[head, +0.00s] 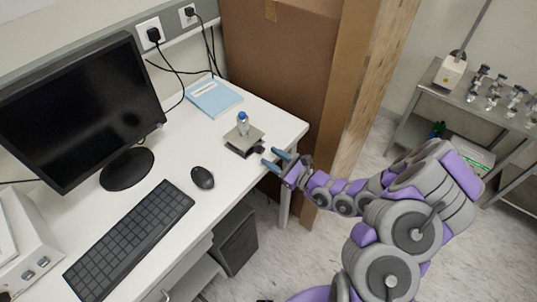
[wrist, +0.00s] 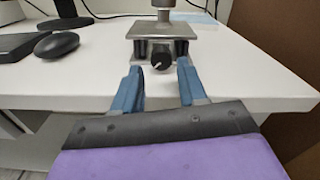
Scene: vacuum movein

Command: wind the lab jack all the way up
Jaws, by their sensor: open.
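The lab jack (head: 244,140) stands on the white desk near its front right corner. Its grey metal top plate is low, close to its base. A small bottle with a blue cap (head: 242,124) stands on the plate. In the wrist view the jack (wrist: 160,30) is straight ahead, with its black knob (wrist: 161,61) facing me. My gripper (head: 273,158) is open and empty at the desk's front edge. In the wrist view its blue fingers (wrist: 158,82) point at the knob, one to either side of its line, and appear short of it.
A black mouse (head: 203,177), a keyboard (head: 130,238) and a monitor (head: 80,110) are to the left on the desk (head: 285,119). A blue notebook (head: 214,97) lies behind the jack. A tall cardboard box (head: 280,60) stands beyond the desk's right end.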

